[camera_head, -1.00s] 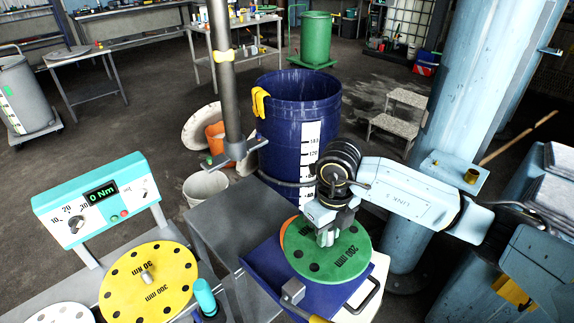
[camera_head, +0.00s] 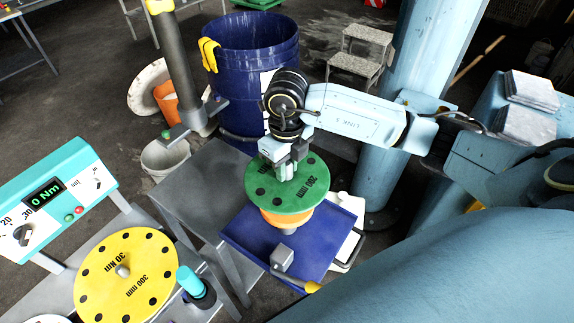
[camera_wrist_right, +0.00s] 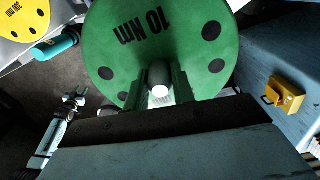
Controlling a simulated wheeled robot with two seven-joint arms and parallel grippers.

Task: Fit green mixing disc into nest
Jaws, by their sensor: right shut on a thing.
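The green mixing disc (camera_head: 290,203), with dark holes and "200 mm" on it, is in my right gripper (camera_head: 287,171) in the head view. The gripper is shut on its central knob, which shows between the fingers in the right wrist view (camera_wrist_right: 160,76). The disc's printed face (camera_wrist_right: 185,45) there reads "10 Nm". The disc is nearly level above an orange disc or block (camera_head: 287,218) on a blue tray (camera_head: 243,236). The orange thing is partly hidden below it. I cannot tell which thing is the nest. My left gripper is out of view.
A yellow disc (camera_head: 152,262) marked "300 mm" and a cyan-topped handle (camera_head: 189,281) are at the lower left, near the torque box (camera_head: 78,180). A metal column (camera_head: 182,70) with a bracket and a blue drum (camera_head: 250,48) stand behind the tray. A grey table (camera_head: 195,180) adjoins it.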

